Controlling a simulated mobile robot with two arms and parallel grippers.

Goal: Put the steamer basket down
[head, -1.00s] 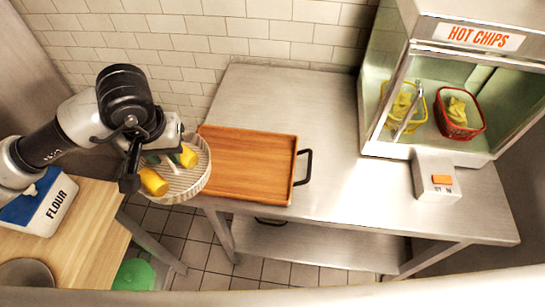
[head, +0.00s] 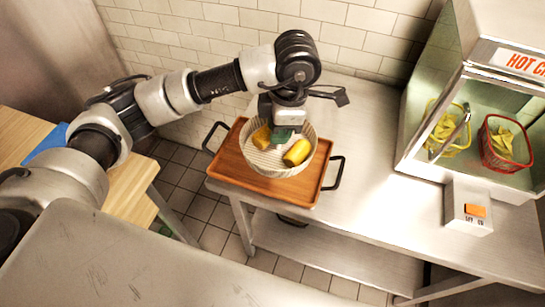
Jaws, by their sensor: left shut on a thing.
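The steamer basket (head: 268,160) is round and pale, with a slatted floor and a ribbed wall. Yellow pieces (head: 298,152) and a dark green piece lie in it. My left gripper (head: 287,114) is at its far rim, shut on the basket, and partly hides that side. The basket is over the wooden tray (head: 229,162), near its middle. I cannot tell whether it touches the tray or hangs just above it. The tray has black handles at both ends and lies on the steel counter (head: 365,165). My right gripper is not in view.
At the right a hot chips cabinet (head: 480,80) holds a yellow basket (head: 457,148) and a red basket (head: 487,150). A switch box (head: 466,208) stands in front of it. The counter between tray and cabinet is clear. A wooden table (head: 30,135) is at the left.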

